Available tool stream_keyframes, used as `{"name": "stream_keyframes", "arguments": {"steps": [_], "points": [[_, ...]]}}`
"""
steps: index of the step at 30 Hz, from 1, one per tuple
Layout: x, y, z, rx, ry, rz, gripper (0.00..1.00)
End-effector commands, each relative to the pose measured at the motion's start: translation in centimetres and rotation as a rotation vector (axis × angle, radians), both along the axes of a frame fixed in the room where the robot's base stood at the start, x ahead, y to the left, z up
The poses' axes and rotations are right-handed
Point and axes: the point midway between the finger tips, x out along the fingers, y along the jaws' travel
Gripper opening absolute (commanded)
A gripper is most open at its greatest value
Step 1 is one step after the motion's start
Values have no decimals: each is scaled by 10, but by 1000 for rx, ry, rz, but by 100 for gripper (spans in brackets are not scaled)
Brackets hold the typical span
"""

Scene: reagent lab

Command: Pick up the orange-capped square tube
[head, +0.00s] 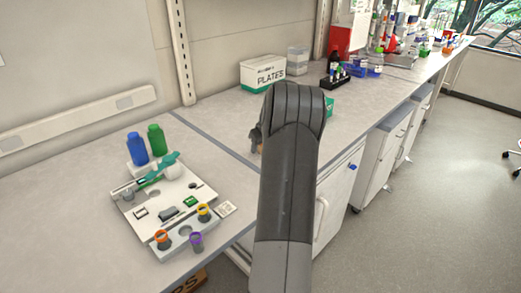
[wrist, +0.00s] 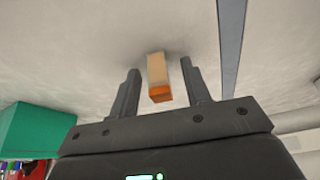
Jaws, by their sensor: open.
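The orange-capped square tube (wrist: 157,70) shows in the wrist view, with a pale beige body and an orange cap towards my gripper. It appears between the two fingers of my gripper (wrist: 160,66), with a visible gap on each side. The fingers are open and not closed on it. In the head view, part of my gripper (head: 256,136) shows left of my arm, low over the bench. My arm hides the rest of it, and I cannot make out the tube there.
A green box (wrist: 38,130) stands at the left in the wrist view. In the head view, a white tray (head: 128,211) with several small items lies at left, near blue (head: 137,149) and green (head: 157,140) bottles. A plates box (head: 262,72) stands behind my arm.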

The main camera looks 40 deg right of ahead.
Motion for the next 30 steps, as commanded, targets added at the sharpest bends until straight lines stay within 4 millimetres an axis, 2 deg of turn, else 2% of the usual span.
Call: {"name": "stream_keyframes", "arguments": {"steps": [3,18,30], "points": [[0,0,1,0,0,0,42],[0,0,1,0,0,0,1],[0,0,6,-2,-2,1,0]]}}
